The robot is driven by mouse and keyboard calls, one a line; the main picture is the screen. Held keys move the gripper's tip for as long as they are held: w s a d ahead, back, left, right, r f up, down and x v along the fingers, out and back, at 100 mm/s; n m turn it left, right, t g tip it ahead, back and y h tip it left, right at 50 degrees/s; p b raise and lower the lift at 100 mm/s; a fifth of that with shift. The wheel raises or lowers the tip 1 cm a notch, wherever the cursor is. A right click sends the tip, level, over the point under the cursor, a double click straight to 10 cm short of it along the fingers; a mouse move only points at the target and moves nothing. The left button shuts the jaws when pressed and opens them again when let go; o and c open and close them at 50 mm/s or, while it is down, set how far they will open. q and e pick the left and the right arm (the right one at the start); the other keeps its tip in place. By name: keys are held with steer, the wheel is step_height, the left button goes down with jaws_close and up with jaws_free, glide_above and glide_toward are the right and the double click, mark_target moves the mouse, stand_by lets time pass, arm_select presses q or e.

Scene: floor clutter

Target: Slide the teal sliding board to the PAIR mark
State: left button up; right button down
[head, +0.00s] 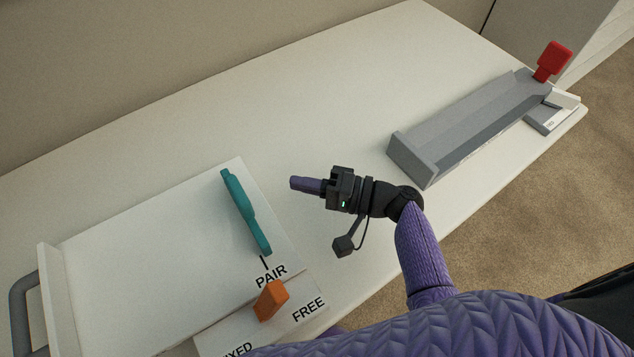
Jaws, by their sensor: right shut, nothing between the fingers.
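The teal sliding board (243,209) is a narrow upright piece on the white panel (150,250) at the left of the table. Its near end stands at the short black line above the PAIR mark (271,275). My right gripper (296,184) is shut and empty, a little to the right of the teal board and apart from it, fingers pointing left toward it. My left gripper is not in view.
An orange block (271,300) stands between the PAIR and FREE labels. A grey handle (22,310) is at the panel's left end. A grey trough (470,125) with a red knob (553,61) lies at the right. The table's back middle is clear.

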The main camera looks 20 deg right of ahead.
mark_target(242, 203)
steer(key=a, duration=0.7)
steer(key=shift+w, duration=0.3)
steer(key=shift+a, duration=0.15)
steer(key=shift+s+a, duration=0.25)
steer(key=shift+a, duration=0.35)
steer(key=shift+d, duration=0.2)
steer(key=shift+w, duration=0.1)
